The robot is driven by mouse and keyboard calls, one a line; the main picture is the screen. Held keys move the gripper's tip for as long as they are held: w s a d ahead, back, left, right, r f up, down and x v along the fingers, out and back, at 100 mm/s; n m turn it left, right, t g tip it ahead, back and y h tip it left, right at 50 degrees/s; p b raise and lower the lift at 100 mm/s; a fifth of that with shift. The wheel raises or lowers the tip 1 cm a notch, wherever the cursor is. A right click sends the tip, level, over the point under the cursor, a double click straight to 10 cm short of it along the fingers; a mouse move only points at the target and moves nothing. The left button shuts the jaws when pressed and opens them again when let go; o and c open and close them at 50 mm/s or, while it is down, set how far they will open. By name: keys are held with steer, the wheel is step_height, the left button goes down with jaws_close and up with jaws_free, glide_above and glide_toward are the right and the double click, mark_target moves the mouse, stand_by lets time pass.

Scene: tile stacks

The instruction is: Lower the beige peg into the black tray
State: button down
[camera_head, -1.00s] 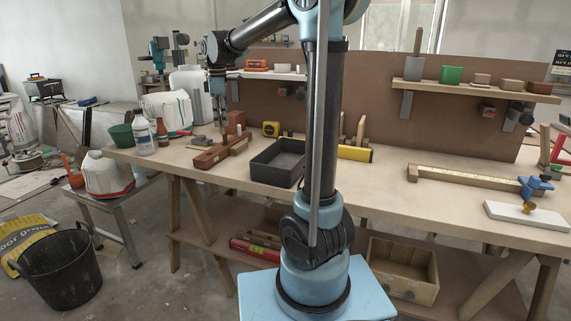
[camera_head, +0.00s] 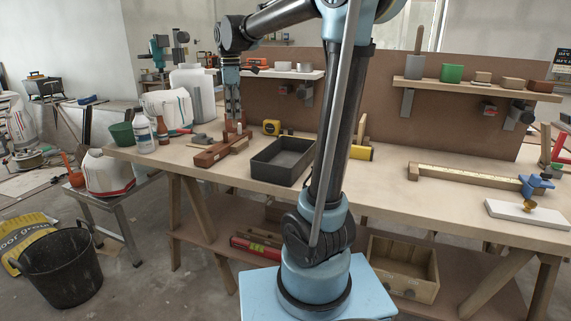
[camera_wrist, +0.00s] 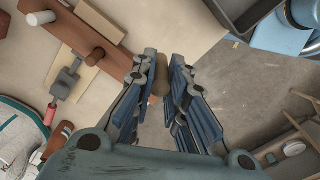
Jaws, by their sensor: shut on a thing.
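My gripper (camera_head: 234,114) hangs above the bench to the left of the black tray (camera_head: 268,174). In the wrist view my gripper (camera_wrist: 166,76) is shut on the beige peg (camera_wrist: 158,82), whose end shows between the fingertips. The peg is too small to make out clearly in the head view. The tray also shows at the top right of the wrist view (camera_wrist: 238,22), apart from the peg. Its visible inside looks empty.
A reddish-brown board (camera_head: 210,156) lies left of the tray; in the wrist view a brown peg (camera_wrist: 97,55) and a pale peg (camera_wrist: 40,18) stand there. The bench front edge is close to the tray.

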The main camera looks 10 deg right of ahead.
steer(key=s+d+f, duration=0.2)
steer(key=s+d, duration=1.1)
steer(key=shift+f, duration=0.1)
stand_by(0.8)
step_height(320, 180, down, 6)
stand_by(1.3)
steer(key=shift+f, duration=0.15)
stand_by(0.6)
steer(key=c, duration=1.5)
jaws_free()
